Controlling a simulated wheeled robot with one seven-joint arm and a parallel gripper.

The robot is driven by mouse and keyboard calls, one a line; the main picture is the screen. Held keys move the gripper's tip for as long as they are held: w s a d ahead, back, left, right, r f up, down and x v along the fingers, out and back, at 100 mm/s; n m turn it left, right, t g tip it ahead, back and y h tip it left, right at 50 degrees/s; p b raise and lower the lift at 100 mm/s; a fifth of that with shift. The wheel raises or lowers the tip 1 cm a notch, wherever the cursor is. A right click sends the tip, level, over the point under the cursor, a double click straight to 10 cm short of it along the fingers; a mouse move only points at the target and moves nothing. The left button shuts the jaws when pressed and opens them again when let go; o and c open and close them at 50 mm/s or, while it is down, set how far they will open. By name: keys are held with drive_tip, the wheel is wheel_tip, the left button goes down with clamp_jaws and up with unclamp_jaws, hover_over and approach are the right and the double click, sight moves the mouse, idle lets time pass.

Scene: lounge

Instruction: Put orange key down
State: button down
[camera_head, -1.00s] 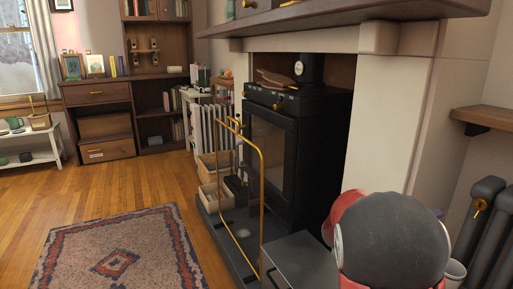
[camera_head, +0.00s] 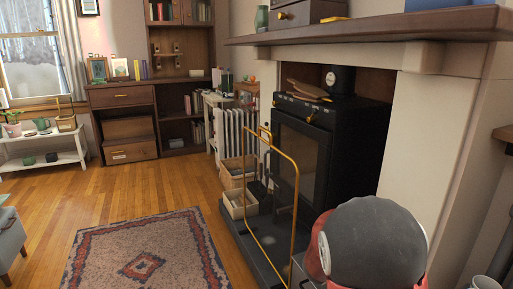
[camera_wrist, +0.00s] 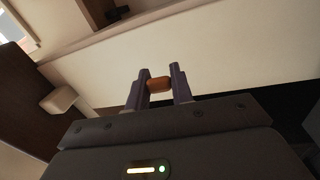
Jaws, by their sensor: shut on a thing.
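In the wrist view my gripper (camera_wrist: 160,72) is shut on the orange key (camera_wrist: 159,85). Only a short, rounded, orange-brown piece of the key shows between the two dark fingers. The rest of its shape is hidden or too small to tell. Pale wall and darker surfaces lie beyond the fingers. In the head view neither the fingers nor the key can be seen; only a rounded dark and red part of my arm shows at the lower right.
A mantel shelf (camera_head: 400,27) runs across the upper right, with a small yellow-orange thing (camera_head: 335,19) near its edge. Below are a black stove (camera_head: 335,150) and a brass rail (camera_head: 297,200). A wooden cabinet (camera_head: 122,120) and white bench (camera_head: 60,160) stand behind open floor and a patterned rug (camera_head: 110,260).

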drive_tip(key=w+a+f+n+t+y+p, duration=0.1)
drive_tip(key=a+f+n+t+y, duration=0.2)
drive_tip(key=a, duration=0.3)
drive_tip(key=w+a+f+n+t+y+p, duration=0.1)
drive_tip(key=a+f+n+t+y+p, duration=0.1)
drive_tip(key=a+f+n+t+y, duration=0.1)
drive_tip(key=w+a+f+n+t+y+p, duration=0.1)
drive_tip(key=a+f+n+t+y+p, duration=0.1)
drive_tip(key=a, duration=0.7)
drive_tip(key=f+n+t+y, duration=0.1)
drive_tip(key=n+t+y, duration=0.1)
drive_tip(key=t+y, duration=0.1)
drive_tip(key=shift+a+f+t+y, duration=0.2)
drive_tip(key=shift+t+y, duration=0.1)
drive_tip(key=shift+y, duration=0.5)
drive_tip(key=shift+d, duration=0.1)
